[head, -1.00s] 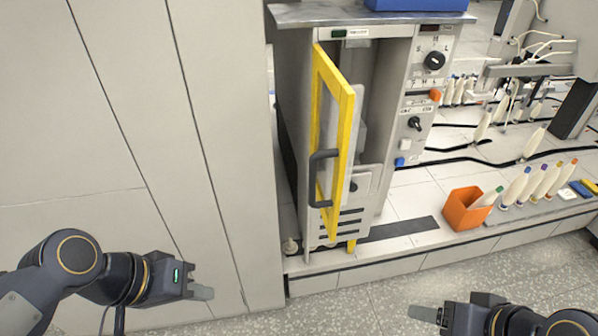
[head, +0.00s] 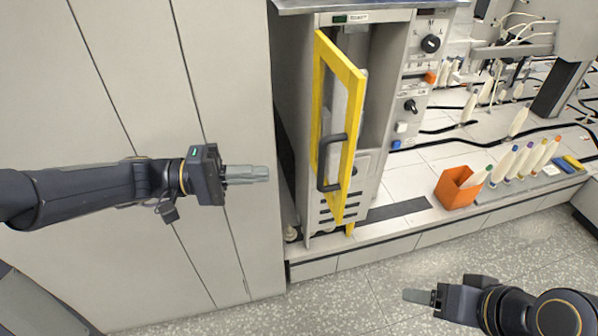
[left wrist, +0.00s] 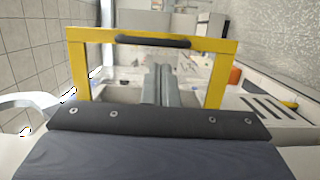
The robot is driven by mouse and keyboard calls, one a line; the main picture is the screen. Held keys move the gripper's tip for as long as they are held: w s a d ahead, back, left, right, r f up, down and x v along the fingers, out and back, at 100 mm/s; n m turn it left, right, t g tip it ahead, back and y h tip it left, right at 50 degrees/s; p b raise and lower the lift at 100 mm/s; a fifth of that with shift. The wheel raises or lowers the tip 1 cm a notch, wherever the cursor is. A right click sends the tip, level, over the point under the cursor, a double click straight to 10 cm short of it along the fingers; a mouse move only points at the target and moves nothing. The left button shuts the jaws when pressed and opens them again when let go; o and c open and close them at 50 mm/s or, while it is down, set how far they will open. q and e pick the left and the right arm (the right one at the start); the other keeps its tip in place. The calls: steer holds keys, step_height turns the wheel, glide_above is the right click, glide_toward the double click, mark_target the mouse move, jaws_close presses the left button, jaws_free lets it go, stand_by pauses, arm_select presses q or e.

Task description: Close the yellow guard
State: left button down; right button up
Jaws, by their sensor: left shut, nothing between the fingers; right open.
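The yellow guard (head: 350,97) is a framed door with a dark handle (head: 325,163), hinged on the grey machine cabinet (head: 390,120). It stands swung open toward me in the head view. In the left wrist view the yellow frame (left wrist: 225,75) fills the middle, its dark handle (left wrist: 152,41) along the top bar. My left gripper (head: 266,173) is shut and empty, to the left of the guard and apart from it in the head view. Its fingers (left wrist: 160,85) show against the frame opening in the left wrist view. My right gripper (head: 408,296) is low at the right, over the floor, away from the guard.
An orange bin (head: 456,188) with a bobbin stands right of the cabinet, beside a row of several white bobbins (head: 525,160). A tall pale cabinet wall (head: 130,80) is on the left. The floor (head: 350,300) in front is clear.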

arm_select(q)
steer(key=d, duration=0.8)
steer(key=shift+w+d, duration=0.15)
steer(key=shift+w, duration=0.3)
arm_select(e)
steer(key=shift+f, duration=0.2)
arm_select(q)
steer(key=shift+f+b, duration=0.1)
steer(key=shift+b, duration=0.2)
arm_select(e)
steer(key=shift+f, duration=0.15)
